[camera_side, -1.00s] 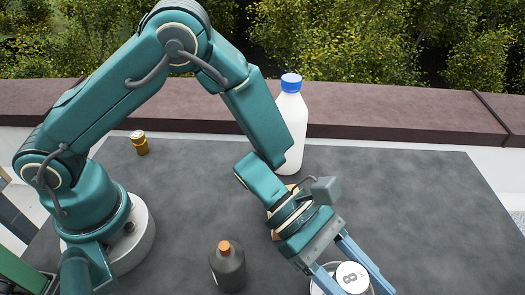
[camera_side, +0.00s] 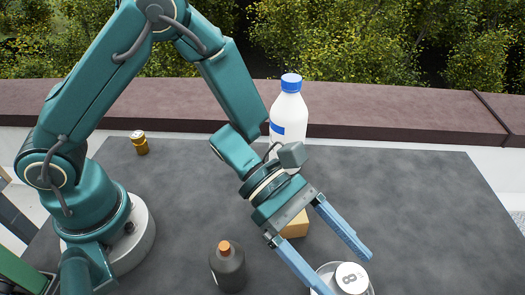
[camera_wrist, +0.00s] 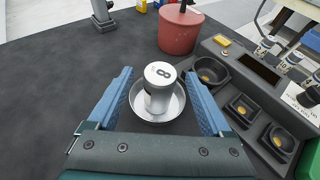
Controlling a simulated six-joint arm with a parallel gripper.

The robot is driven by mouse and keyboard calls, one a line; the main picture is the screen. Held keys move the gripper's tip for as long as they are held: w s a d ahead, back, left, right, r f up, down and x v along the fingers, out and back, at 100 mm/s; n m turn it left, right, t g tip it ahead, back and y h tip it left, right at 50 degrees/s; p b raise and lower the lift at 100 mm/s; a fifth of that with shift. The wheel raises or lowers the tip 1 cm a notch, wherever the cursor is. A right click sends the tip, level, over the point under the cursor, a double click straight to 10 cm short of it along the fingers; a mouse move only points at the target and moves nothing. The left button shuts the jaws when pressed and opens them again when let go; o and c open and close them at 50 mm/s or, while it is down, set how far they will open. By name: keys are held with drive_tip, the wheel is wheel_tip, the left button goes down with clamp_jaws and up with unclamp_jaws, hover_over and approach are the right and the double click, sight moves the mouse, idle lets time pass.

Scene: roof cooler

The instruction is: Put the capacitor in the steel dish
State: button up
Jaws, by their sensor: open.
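The capacitor, a silver can marked "8" (camera_side: 351,277), stands in the steel dish (camera_side: 323,270) at the bottom of the side view. In the wrist view the capacitor (camera_wrist: 158,98) looks upright inside the round steel dish (camera_wrist: 178,110), with dish rim showing around it. My gripper (camera_side: 346,274) is open, its two blue fingers spread wide. In the wrist view the gripper (camera_wrist: 158,73) has one finger on each side of the dish, with visible gaps to the capacitor. The lower part of the dish is cut off in the side view.
A white bottle with a blue cap (camera_side: 290,112) stands behind my arm. A tan block (camera_side: 297,226) sits beside the wrist. A dark bottle with an orange cap (camera_side: 228,270) stands at front. A red cylinder (camera_wrist: 181,33) and a grey compartment unit (camera_wrist: 228,98) border the dish.

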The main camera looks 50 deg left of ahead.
drive_tip(key=v, duration=0.6)
drive_tip(key=shift+a+r, duration=0.2)
drive_tip(key=shift+a, duration=0.1)
